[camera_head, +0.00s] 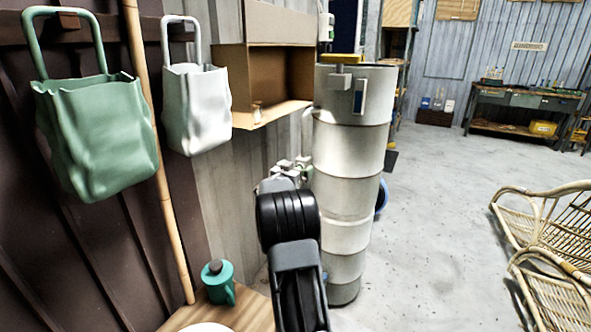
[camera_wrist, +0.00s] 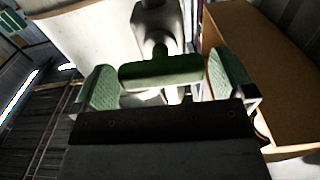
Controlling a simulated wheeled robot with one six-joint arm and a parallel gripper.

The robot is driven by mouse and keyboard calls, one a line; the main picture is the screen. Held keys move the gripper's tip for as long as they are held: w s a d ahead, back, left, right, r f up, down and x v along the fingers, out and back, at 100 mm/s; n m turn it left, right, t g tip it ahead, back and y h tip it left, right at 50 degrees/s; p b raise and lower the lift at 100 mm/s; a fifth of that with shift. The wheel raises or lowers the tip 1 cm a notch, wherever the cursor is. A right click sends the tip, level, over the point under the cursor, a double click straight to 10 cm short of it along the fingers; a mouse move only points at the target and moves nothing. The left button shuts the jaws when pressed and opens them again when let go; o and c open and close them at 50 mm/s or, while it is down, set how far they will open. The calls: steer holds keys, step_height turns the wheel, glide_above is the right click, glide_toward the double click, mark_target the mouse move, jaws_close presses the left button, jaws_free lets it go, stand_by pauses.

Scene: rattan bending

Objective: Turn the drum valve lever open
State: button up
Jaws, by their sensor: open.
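The drum (camera_head: 352,150) is a tall pale grey ribbed column right of my arm in the head view. In the wrist view, its pale curved wall (camera_wrist: 85,35) fills the upper left. A green T-shaped lever (camera_wrist: 160,72) on a grey valve body (camera_wrist: 157,18) shows between my fingers, its crossbar running across the gap. My gripper (camera_wrist: 163,85) is open, with a green-padded finger on either side of the lever. Gaps show between the crossbar and both pads. In the head view, my gripper (camera_head: 291,168) is small and partly hidden by my wrist, beside the drum's left side.
A cardboard box (camera_head: 275,80) stands on the wall behind and also shows in the wrist view (camera_wrist: 262,80). Green (camera_head: 95,135) and white bags (camera_head: 197,105) hang left. Rattan chairs (camera_head: 550,235) stand right; the floor between is open.

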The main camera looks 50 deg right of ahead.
steer(key=c, duration=0.9)
